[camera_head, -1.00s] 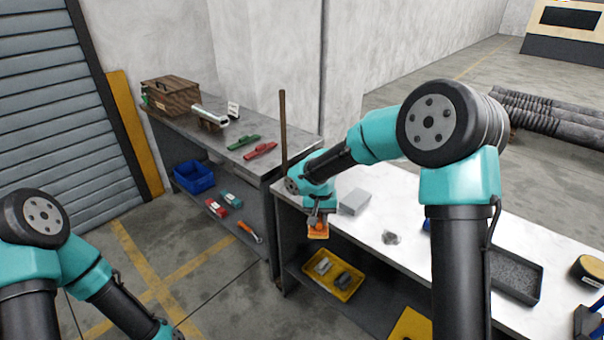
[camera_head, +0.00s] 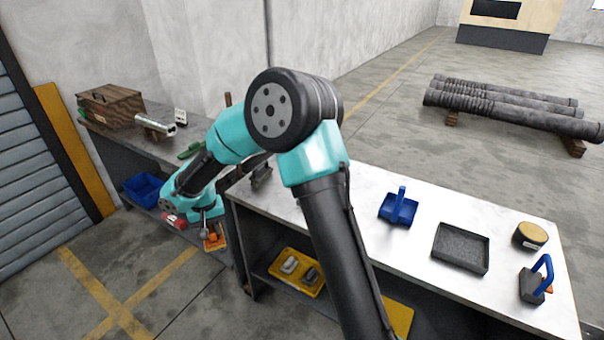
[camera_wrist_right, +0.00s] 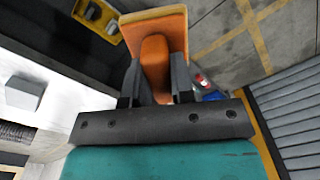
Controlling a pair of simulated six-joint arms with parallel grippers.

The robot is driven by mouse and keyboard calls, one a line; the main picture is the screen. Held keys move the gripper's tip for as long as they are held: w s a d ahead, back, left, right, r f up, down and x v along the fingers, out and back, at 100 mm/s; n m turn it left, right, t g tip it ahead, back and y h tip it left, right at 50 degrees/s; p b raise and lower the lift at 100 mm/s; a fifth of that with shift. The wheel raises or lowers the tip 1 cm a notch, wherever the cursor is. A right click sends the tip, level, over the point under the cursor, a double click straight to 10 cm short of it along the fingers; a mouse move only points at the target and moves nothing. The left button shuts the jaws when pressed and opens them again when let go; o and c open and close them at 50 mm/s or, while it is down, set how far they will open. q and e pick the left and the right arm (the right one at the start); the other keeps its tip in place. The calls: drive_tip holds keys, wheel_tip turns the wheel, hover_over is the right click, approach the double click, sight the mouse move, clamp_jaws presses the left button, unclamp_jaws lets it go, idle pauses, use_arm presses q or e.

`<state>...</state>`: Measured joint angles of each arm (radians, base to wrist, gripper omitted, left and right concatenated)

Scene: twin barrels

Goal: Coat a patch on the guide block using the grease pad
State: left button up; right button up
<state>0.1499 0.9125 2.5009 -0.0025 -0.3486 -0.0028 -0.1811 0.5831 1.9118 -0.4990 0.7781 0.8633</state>
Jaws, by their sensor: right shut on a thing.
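My right gripper (camera_head: 210,228) is shut on the orange handle of an orange pad (camera_head: 215,241), which I take to be the grease pad. The right wrist view shows the jaws (camera_wrist_right: 155,85) around the handle and the pad's flat orange plate (camera_wrist_right: 152,25) beyond them. The gripper hangs low, beside the left end of the white-topped bench. A pale grey block (camera_wrist_right: 22,95), perhaps the guide block, sits on the bench at the left of the wrist view; my right arm hides that bench area in the head view. My left gripper is out of view.
The white bench (camera_head: 495,205) holds a blue holder (camera_head: 398,207), a dark tray (camera_head: 461,247), a round tin (camera_head: 530,236) and a blue-handled tool (camera_head: 536,283). A yellow tray (camera_head: 295,271) is on the lower shelf. A dark object (camera_head: 262,175) stands near the bench's left end.

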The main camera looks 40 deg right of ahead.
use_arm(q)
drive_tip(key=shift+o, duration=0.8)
use_arm(e)
drive_tip(key=shift+d, duration=0.15)
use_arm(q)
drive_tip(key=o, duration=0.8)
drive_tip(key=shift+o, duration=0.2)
use_arm(e)
drive_tip(key=s+d+r+m, duration=0.1)
drive_tip(key=d+m, duration=0.7)
drive_tip(key=d, duration=0.8)
drive_tip(key=s+d+r+m, duration=0.2)
drive_tip(key=d+r+m, duration=0.2)
drive_tip(key=d, duration=1.3)
drive_tip(key=m, duration=0.3)
drive_tip(key=shift+m, duration=0.4)
drive_tip(key=shift+d+r, duration=0.1)
